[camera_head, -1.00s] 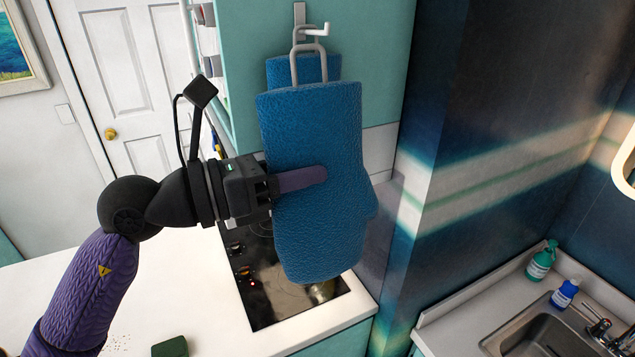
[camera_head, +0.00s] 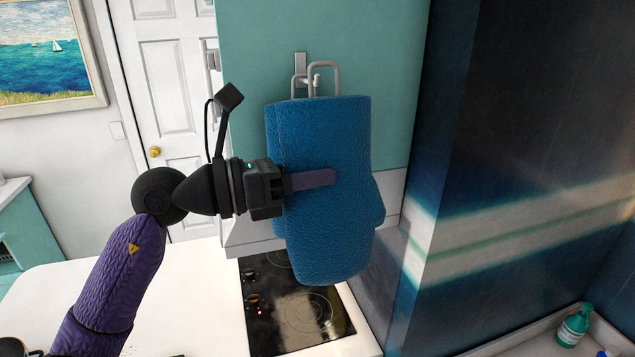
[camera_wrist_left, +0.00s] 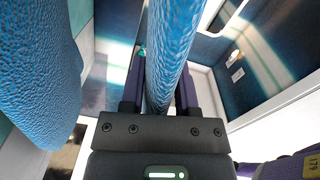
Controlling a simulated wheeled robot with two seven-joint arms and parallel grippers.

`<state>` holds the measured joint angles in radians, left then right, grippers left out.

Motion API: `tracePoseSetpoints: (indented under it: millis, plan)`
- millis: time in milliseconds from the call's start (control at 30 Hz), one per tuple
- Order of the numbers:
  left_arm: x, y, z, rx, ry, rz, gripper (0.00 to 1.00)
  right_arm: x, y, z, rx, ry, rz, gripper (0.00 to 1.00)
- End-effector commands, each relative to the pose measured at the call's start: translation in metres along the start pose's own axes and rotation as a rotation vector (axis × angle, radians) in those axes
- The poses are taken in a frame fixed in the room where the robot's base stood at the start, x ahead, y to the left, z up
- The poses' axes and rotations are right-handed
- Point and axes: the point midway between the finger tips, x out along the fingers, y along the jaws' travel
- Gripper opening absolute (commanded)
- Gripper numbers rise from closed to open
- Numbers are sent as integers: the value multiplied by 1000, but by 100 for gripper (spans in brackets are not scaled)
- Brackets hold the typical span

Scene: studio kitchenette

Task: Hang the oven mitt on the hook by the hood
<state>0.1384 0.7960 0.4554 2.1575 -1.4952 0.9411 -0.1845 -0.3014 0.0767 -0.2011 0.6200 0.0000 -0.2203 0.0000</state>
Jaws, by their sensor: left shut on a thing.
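A blue textured oven mitt (camera_head: 325,225) hangs upright in my left gripper (camera_head: 325,178), which is shut on its middle from the left. In the left wrist view the mitt (camera_wrist_left: 172,45) stands edge-on between the fingers. A grey loop (camera_head: 324,66) rises from its top. The hook (camera_head: 300,60) is on the teal panel just behind, and its pale tip shows inside the loop's outline. I cannot tell whether the loop is around the hook. Another grey loop shows partly behind. A second blue padded piece (camera_wrist_left: 38,80) is at left in the wrist view. My right gripper is not seen.
A black cooktop (camera_head: 300,315) lies below the mitt, set in a white counter (camera_head: 190,300). A dark wall (camera_head: 520,130) juts out on the right. A green bottle (camera_head: 573,326) stands at lower right. The counter's visible left part is mostly clear.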

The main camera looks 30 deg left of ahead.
Motion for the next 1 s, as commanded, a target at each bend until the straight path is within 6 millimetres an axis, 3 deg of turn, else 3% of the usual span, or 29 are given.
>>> tracePoseSetpoints:
  millis: [433, 600, 1000]
  plan:
    - [1, 38, 4, -1, -1, 0, 0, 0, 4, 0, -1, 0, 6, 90]
    - [1, 49, -6, 0, 0, 0, 0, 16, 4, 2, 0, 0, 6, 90]
    - [1, 53, -10, 1, 0, 0, 0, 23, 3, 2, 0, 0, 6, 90]
